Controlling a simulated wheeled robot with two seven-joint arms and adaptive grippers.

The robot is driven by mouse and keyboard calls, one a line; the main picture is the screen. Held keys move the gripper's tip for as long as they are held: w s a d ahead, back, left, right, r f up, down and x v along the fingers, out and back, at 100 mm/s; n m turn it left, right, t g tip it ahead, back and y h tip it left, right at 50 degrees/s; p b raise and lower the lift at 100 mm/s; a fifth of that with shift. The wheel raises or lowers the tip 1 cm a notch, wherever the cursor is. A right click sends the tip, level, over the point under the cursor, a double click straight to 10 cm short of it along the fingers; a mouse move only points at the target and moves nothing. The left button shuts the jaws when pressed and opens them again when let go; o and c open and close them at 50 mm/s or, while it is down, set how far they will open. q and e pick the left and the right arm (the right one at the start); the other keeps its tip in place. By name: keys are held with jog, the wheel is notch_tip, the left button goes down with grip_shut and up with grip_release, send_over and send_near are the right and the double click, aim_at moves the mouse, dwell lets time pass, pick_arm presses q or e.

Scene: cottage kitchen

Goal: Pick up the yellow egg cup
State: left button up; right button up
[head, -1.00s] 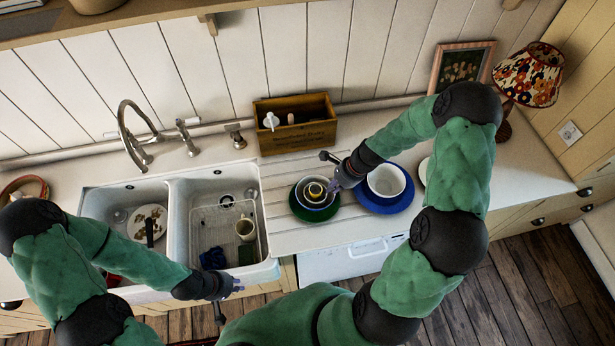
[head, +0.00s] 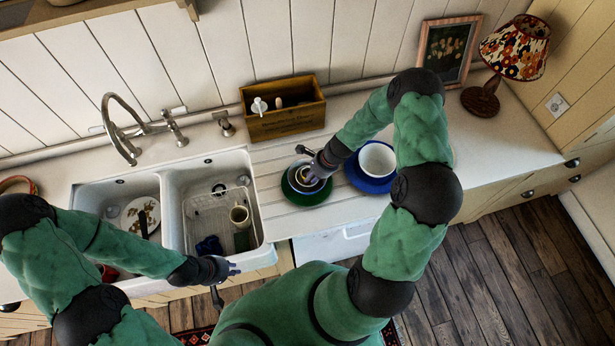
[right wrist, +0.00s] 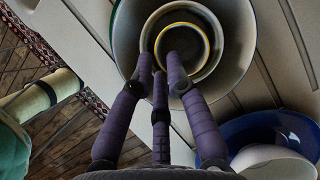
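The yellow egg cup (right wrist: 190,38) is round with a yellow rim and a dark inside. In the right wrist view it sits inside a nested stack of pale bowls (right wrist: 128,38). In the head view the hand (head: 312,170) hides much of the stack. My left gripper (head: 228,281) is open and empty in front of the sink.
A white bowl (head: 377,158) on a blue plate (head: 374,184) stands just right of the stack. A wooden box (head: 284,122) stands behind. The double sink (head: 255,225) with dishes lies to the left. A lamp (head: 513,50) stands at the back right; the right counter is clear.

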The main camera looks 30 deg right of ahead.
jog(key=shift+w+a+f, duration=0.2)
jog(key=shift+w+f, duration=0.05)
jog(key=shift+f, duration=0.4)
jog(key=shift+s, duration=0.1)
grip_shut()
jog(key=shift+r, duration=0.2)
